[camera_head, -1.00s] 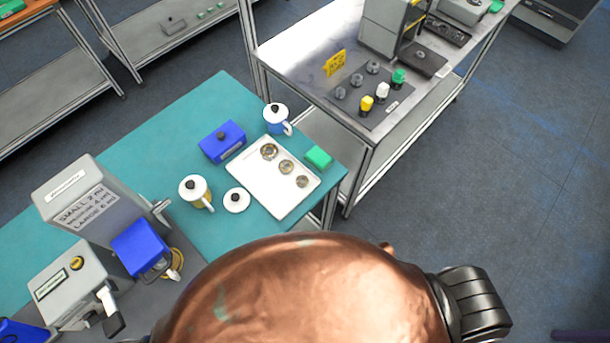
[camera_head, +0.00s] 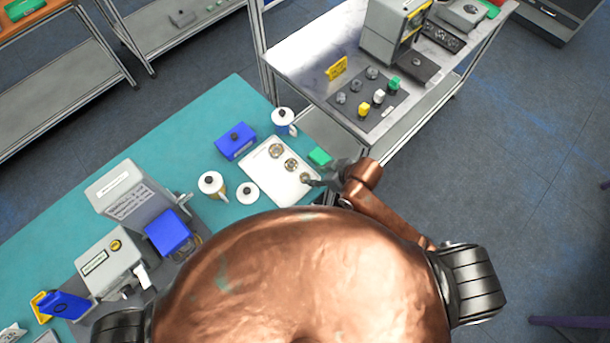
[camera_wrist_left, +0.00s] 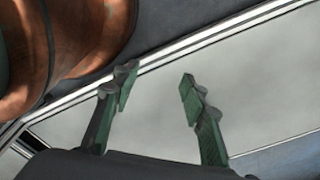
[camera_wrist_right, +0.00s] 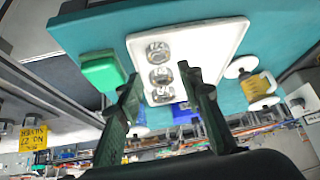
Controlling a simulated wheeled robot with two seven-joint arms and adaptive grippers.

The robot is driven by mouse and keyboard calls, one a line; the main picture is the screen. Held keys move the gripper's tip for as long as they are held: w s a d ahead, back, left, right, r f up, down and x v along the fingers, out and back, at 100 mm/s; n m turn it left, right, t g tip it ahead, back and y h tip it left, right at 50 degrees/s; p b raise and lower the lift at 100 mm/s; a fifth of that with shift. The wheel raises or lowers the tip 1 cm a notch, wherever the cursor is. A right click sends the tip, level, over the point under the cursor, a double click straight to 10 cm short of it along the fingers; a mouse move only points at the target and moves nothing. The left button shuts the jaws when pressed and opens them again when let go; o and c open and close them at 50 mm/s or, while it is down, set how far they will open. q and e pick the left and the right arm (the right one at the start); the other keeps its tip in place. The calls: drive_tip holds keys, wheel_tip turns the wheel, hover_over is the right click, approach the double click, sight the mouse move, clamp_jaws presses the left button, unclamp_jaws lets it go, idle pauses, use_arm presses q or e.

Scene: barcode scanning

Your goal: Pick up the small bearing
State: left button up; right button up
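A white tray (camera_head: 262,178) on the teal table holds a row of three metal bearings. The nearest bearing (camera_head: 305,177) looks the smallest in the head view; the middle one (camera_head: 291,165) and far one (camera_head: 276,150) look larger. The row also shows in the right wrist view, its near bearing (camera_wrist_right: 157,50) at the top. My right gripper (camera_head: 309,182) is at the tray's near right corner, beside the near bearing and partly over it. Its fingers (camera_wrist_right: 160,84) are apart with nothing gripped. My left gripper (camera_wrist_left: 157,88) is open and empty, outside the head view.
A green block (camera_head: 320,156) lies right of the tray, close to my right gripper. A blue box (camera_head: 236,142), a blue-white mug (camera_head: 283,122), a yellow-white mug (camera_head: 212,185) and a white lid (camera_head: 247,193) stand around it. Grey machines are at left; a metal cart (camera_head: 308,62) stands beyond.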

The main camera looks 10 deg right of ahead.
drive_tip(key=w+a+r+n+g, duration=0.1)
drive_tip(key=a+r+n, duration=0.15)
drive_tip(key=a, duration=0.25)
drive_tip(key=n+g+p, duration=0.1)
drive_tip(key=n+g, duration=0.1)
drive_tip(key=n, duration=0.1)
approach(304, 179)
drive_tip(key=shift+r, duration=0.7)
drive_tip(key=shift+w+a+f+m+g+h, duration=0.15)
drive_tip(key=shift+a+f+h, duration=0.15)
drive_tip(key=shift+f, duration=0.1)
drive_tip(key=shift+w+a+f+m+g+h, duration=0.1)
drive_tip(key=shift+a+f+g+h, duration=0.15)
drive_tip(key=shift+f, duration=0.2)
drive_tip(key=shift+p+x, duration=0.85)
drive_tip(key=shift+x, duration=1.95)
use_arm(q)
drive_tip(key=r, duration=0.1)
drive_tip(key=w+r, duration=0.1)
drive_tip(key=shift+w+r, duration=0.2)
drive_tip(key=shift+r, duration=0.2)
use_arm(e)
drive_tip(key=shift+w, duration=0.15)
drive_tip(key=shift+c, duration=0.4)
drive_tip(key=shift+r, duration=0.1)
drive_tip(key=c, duration=0.7)
drive_tip(key=shift+c, duration=0.2)
